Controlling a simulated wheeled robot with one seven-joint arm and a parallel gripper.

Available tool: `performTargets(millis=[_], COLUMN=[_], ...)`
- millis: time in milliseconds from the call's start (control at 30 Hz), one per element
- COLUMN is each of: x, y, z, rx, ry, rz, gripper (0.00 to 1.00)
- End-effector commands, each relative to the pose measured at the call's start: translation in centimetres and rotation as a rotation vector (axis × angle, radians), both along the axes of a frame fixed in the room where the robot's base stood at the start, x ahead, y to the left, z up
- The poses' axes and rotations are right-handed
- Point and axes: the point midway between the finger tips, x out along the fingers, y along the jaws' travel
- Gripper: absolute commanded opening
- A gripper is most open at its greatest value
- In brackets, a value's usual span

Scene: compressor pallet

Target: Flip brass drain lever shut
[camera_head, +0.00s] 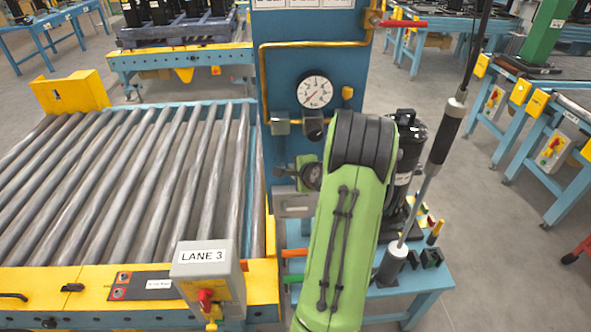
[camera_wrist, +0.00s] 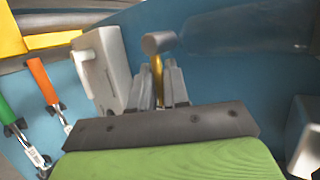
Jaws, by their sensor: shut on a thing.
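The brass drain lever (camera_wrist: 157,68) shows in the wrist view as a thin gold bar standing between my fingers. A grey cylindrical end (camera_wrist: 159,42) sits at its far end. My gripper (camera_wrist: 161,82) is shut on the lever, one finger on each side. The lower part of the lever is hidden by the fingers and the dark gripper body. In the head view my green arm covers the lever and the gripper.
A pale box (camera_wrist: 101,67) stands close left of my fingers. Orange-handled (camera_wrist: 41,80) and green-handled (camera_wrist: 8,112) tools are further left. In the head view, a blue panel carries a gauge (camera_head: 314,92) and a red-handled valve (camera_head: 403,23). A black cylinder (camera_head: 408,150) stands behind my arm.

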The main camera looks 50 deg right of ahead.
Motion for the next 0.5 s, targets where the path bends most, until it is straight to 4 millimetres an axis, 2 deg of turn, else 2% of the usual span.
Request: performTargets(millis=[267,300,400,500], x=[-0.07,-0.07,-0.06,-0.04], y=[-0.04,-0.04,-0.04,-0.04], z=[-0.06,-0.06,-0.05,-0.03], rx=[-0.001,-0.001,-0.001,0.000], ry=[0.002,0.002,0.002,0.000], rz=[-0.001,-0.001,-0.001,-0.001], gripper=[0.00,0.21,0.36,0.36])
